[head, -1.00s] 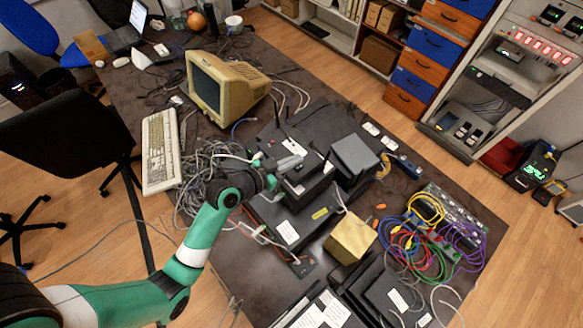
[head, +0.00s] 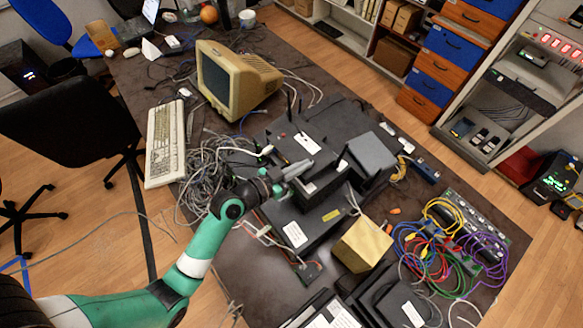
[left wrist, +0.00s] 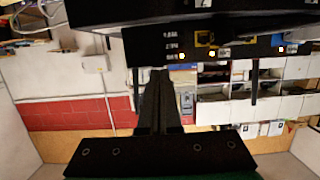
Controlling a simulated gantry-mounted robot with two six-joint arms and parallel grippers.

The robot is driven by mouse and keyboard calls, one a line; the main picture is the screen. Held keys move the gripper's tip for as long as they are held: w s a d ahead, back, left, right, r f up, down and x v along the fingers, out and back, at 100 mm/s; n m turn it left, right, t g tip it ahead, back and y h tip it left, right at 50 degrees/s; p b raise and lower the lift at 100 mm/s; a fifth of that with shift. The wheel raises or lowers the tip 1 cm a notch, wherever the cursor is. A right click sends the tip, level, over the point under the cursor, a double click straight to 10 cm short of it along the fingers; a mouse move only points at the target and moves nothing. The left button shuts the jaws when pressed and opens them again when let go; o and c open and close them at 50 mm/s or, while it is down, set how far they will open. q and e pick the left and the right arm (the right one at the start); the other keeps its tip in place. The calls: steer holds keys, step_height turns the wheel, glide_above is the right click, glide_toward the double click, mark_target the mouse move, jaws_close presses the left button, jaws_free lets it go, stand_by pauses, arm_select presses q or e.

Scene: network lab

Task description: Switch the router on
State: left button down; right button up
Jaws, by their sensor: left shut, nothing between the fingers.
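The router appears to be the black box with antennas (head: 328,183) in the stack of dark devices at mid table; I cannot tell for certain which box it is. My left gripper (head: 302,165) is shut and empty, with its fingers against or just beside this stack. In the left wrist view, the shut fingers (left wrist: 160,74) reach the lower edge of a black port panel (left wrist: 222,46). The panel has yellow and blue sockets and small lit lights. No power switch can be made out clearly. My right gripper is not in view.
A tan cardboard-coloured box (head: 362,246) stands in front of the stack. A grey cable tangle (head: 205,172) and a keyboard (head: 164,142) lie to the left, an old monitor (head: 235,80) behind. Coloured cables (head: 440,240) cover the right side, leaving little free room.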

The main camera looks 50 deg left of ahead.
arm_select(q)
steer(key=shift+f, duration=0.1)
steer(key=r+p, duration=0.4)
steer(key=r, duration=0.1)
steer(key=shift+s+r+p, duration=0.1)
steer(key=shift+s+p, duration=0.1)
steer(key=shift+p, duration=0.15)
steer(key=s+b, duration=0.2)
steer(key=s, duration=0.8)
steer(key=shift+a, duration=0.45)
steer(key=shift+r, duration=0.1)
